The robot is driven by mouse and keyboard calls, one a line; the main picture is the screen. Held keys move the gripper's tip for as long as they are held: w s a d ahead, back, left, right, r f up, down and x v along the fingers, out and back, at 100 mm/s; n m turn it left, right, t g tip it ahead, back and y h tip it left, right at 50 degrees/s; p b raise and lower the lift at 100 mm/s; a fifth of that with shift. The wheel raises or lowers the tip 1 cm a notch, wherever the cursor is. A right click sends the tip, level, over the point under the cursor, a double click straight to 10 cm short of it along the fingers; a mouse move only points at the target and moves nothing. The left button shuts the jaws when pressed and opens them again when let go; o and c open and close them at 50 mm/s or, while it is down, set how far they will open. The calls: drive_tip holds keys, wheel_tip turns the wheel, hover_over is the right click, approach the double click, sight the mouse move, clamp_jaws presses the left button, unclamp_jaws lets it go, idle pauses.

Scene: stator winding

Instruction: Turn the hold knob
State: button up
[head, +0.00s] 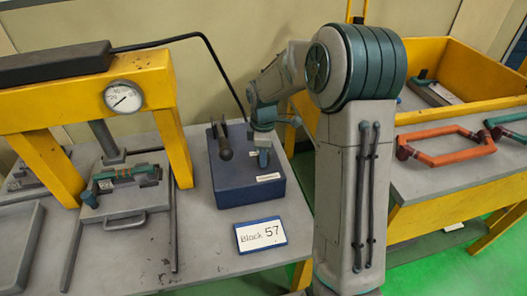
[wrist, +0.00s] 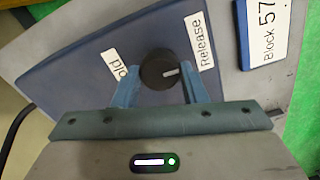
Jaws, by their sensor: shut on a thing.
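The hold knob (wrist: 160,70) is a round black knob with a pale pointer mark, on the face of a blue box. In the wrist view the mark points right, toward the "Release" label (wrist: 202,43). A partly hidden label (wrist: 117,64), with only "old" or similar readable, lies to the knob's left. My gripper (wrist: 162,77) has its two blue fingers on either side of the knob, shut on it. In the head view the blue box (head: 235,190) stands on the grey table, and my gripper (head: 263,157) is over its top right part, hiding the knob.
A black-handled lever (head: 223,142) stands on the box left of my gripper. A "Block 57" card (head: 261,235) lies in front. A yellow press with a gauge (head: 123,97) stands left, over a winding fixture (head: 126,177).

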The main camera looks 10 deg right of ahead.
drive_tip(key=shift+w+r+n, duration=0.1)
drive_tip(key=shift+n, duration=0.2)
drive_tip(key=o, duration=1)
drive_tip(key=shift+c, duration=0.2)
wheel_tip(320, 180, up, 14)
drive_tip(key=s+f+m+t, duration=0.2)
drive_tip(key=s+m, duration=1.3)
drive_tip(key=s, duration=1)
drive_tip(key=shift+f+t, duration=0.3)
drive_tip(key=shift+t, duration=0.2)
